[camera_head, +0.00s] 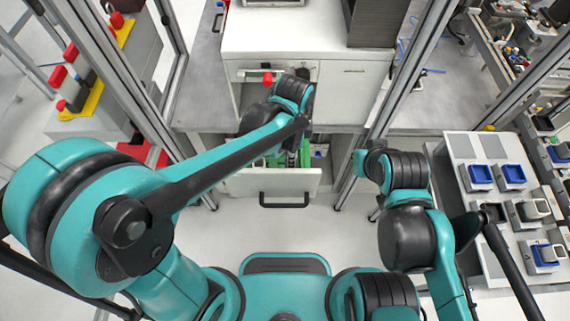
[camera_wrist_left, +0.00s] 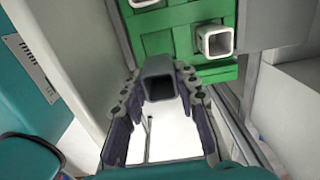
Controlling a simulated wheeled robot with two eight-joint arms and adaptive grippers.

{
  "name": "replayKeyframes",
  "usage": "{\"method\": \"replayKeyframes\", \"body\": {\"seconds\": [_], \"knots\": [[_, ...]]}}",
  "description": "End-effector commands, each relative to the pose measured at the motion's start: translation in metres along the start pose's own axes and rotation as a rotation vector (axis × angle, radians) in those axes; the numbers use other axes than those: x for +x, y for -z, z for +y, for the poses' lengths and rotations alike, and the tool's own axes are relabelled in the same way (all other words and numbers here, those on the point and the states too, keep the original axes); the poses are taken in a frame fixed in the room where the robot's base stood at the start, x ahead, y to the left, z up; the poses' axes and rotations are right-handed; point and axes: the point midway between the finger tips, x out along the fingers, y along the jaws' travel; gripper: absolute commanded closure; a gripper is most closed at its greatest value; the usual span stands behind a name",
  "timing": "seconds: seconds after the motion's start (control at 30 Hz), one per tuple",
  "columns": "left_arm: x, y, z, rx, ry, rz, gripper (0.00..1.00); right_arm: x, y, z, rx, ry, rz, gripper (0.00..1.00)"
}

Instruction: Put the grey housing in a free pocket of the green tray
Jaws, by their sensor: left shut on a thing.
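The grey housing (camera_wrist_left: 159,68), a dark grey square tube with an open end, is held between the fingers of my left gripper (camera_wrist_left: 160,85) in the left wrist view. The green tray (camera_wrist_left: 190,18) lies just past it, at the top of that view. One paler housing (camera_wrist_left: 217,41) sits in a tray pocket at the right, and another (camera_wrist_left: 145,3) is cut off at the top edge. In the head view only slivers of the green tray (camera_head: 304,157) show inside an open drawer; my left arm hides the gripper and the held housing.
The drawer front (camera_head: 270,183) with its black handle stands out from the white cabinet (camera_head: 290,35). Metal frame posts rise on both sides. At the right, a grey bench (camera_head: 465,147) carries blue holders (camera_head: 512,174) and housings near my right arm.

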Motion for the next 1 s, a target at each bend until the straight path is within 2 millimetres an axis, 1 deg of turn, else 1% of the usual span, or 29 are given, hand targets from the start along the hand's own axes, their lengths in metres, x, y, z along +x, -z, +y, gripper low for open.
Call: {"method": "replayKeyframes", "body": {"seconds": [0.03,0.13,0.27,0.4,0.5,0.73,0.87,0.9,0.97,1.0], "knots": [[0.005,-0.007,-0.001,-0.003,0.0,0.0,0.92,0.002,-0.001,0.0,0.0,0.0,0.0,1.0],[0.009,-0.014,-0.001,-0.001,0.0,0.0,0.92,0.003,-0.002,0.0,0.0,0.0,0.0,1.0],[0.017,-0.016,-0.001,0.001,0.0,0.0,0.92,0.005,-0.004,0.0,0.0,0.0,0.0,1.0],[0.039,-0.016,-0.001,0.001,0.0,0.0,0.92,0.011,-0.008,0.0,0.0,0.0,0.0,1.0],[0.05,-0.016,-0.002,0.001,0.0,0.0,0.92,0.014,-0.01,0.0,0.0,0.0,0.0,1.0],[0.05,-0.016,-0.001,0.001,0.0,0.0,0.92,0.013,-0.009,0.0,0.0,0.0,0.0,1.0],[0.054,-0.016,-0.001,0.001,0.0,0.0,0.92,0.016,-0.012,0.0,0.0,0.0,0.0,1.0],[0.054,-0.016,-0.001,0.001,0.0,0.0,0.67,0.017,-0.012,0.0,0.0,0.0,0.0,1.0],[0.053,-0.016,-0.001,0.001,0.0,0.0,0.52,0.016,-0.011,0.0,0.0,0.0,0.0,1.0],[0.053,-0.016,-0.001,0.001,0.0,0.0,0.49,0.016,-0.011,0.0,0.0,0.0,0.0,1.0]]}}
